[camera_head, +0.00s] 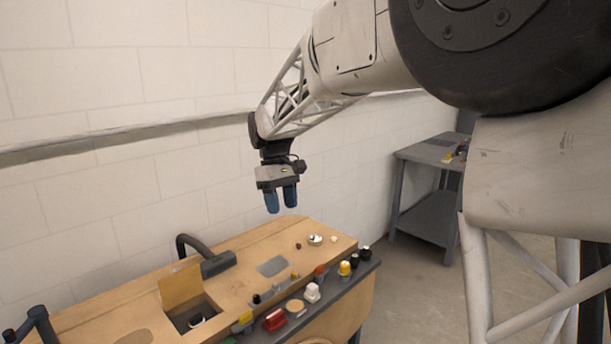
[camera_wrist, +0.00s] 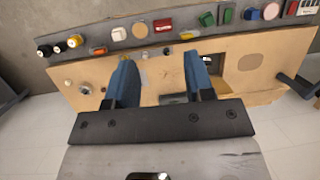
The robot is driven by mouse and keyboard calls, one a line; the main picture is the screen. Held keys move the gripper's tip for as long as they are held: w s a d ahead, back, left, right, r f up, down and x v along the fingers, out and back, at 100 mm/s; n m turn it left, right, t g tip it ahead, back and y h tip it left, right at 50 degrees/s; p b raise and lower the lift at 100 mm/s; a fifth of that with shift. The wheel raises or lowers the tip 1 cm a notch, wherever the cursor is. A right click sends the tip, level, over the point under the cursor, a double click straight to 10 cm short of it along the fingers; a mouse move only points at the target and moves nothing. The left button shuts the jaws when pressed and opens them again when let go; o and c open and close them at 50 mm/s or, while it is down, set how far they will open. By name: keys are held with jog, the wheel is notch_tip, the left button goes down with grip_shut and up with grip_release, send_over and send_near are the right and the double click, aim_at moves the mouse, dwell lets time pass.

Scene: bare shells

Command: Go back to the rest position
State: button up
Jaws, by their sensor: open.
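My gripper (camera_head: 281,200) hangs from my arm above the far side of the wooden workbench (camera_head: 236,260), with its blue fingers pointing down. The fingers are apart and nothing is between them. The wrist view also shows the gripper (camera_wrist: 158,75) over the bench top, with a clear gap between the blue fingers. The fingers are well above the bench and touch nothing.
The bench has an open compartment (camera_head: 190,316) with a raised wooden lid (camera_head: 181,287), a dark curved handle (camera_head: 204,256) and a grey front strip with several buttons and knobs. A grey side table (camera_head: 428,160) stands behind to the right. The white wall is close behind.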

jog(key=s+d+r+m+t+y, duration=0.1)
jog(key=s+d+m+t, duration=0.3)
jog(key=s+d, duration=1.2)
jog(key=s+d+f+m, duration=0.2)
jog(key=s+d+f, duration=0.2)
jog(key=s, duration=0.7)
jog(key=s+d+f+m+t, duration=0.1)
jog(key=s+d+f+m, duration=0.2)
jog(key=s, duration=0.7)
jog(key=shift+s+d+f+m+t+y, duration=0.3)
jog(key=shift+s+d+f, duration=0.1)
jog(key=shift+d+f, duration=0.25)
jog(key=shift+c, duration=0.3)
dwell(0.4)
